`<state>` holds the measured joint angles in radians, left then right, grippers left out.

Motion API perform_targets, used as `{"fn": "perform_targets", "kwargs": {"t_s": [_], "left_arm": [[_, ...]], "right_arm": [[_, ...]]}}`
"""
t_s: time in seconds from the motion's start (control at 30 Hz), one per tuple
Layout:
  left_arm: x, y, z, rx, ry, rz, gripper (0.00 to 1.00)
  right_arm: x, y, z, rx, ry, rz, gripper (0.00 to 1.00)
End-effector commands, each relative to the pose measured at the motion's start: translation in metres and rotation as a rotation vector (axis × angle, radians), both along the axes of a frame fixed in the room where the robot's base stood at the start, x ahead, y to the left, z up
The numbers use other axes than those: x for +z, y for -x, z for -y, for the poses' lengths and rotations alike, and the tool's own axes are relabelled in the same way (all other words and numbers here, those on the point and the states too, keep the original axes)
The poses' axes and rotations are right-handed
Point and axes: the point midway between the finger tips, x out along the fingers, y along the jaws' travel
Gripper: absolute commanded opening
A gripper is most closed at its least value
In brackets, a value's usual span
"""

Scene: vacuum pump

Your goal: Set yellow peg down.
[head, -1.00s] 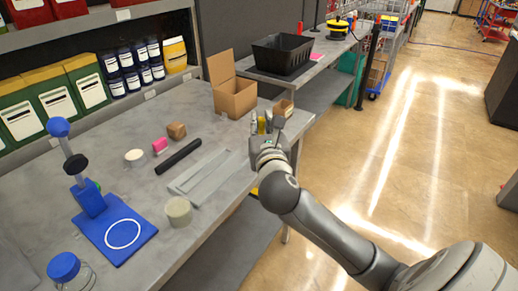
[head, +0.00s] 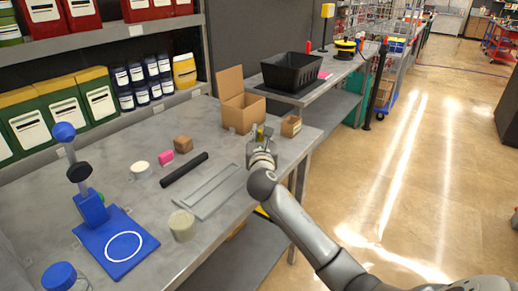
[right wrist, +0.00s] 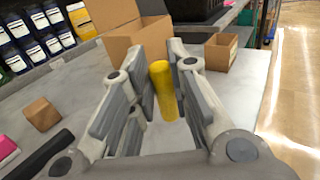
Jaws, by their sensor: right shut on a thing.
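The yellow peg (right wrist: 163,90) stands nearly upright between the fingers of my right gripper (right wrist: 160,88) in the right wrist view. The fingers are shut on it. In the head view my right gripper (head: 260,138) is over the far right part of the grey table (head: 150,215), beside the open cardboard box. The peg (head: 260,132) shows there only as a small yellow spot. I cannot tell whether its lower end touches the table. My left gripper is not in view.
The open cardboard box (head: 243,113) and a small open box (head: 290,126) stand close to the right gripper. A black bin (head: 290,72) is farther back. A grey tray (head: 212,190), a black bar (head: 184,169) and a brown block (head: 183,143) lie to the left.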

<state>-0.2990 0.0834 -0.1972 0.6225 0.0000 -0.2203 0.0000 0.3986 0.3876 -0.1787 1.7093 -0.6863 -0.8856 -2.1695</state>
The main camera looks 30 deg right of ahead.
Motion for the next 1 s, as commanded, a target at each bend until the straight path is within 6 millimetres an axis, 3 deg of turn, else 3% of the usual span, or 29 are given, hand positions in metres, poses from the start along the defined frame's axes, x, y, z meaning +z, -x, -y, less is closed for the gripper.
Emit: {"fn": "perform_targets", "kwargs": {"t_s": [0.33,0.53,0.9,0.93,1.0], "left_arm": [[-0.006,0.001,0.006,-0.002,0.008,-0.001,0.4],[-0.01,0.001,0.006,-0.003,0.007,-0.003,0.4],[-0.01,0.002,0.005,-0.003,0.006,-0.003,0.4],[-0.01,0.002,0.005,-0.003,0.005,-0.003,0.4],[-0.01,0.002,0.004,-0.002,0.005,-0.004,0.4]], "right_arm": [[-0.02,-0.016,0.004,-0.001,-0.002,0.0,0.05],[-0.049,-0.015,0.004,-0.001,-0.002,-0.001,0.05],[-0.052,-0.015,0.004,-0.001,0.001,0.0,0.05],[-0.053,-0.015,0.004,0.0,0.001,0.001,0.19],[-0.052,-0.015,0.004,0.0,0.001,0.001,0.28]]}}
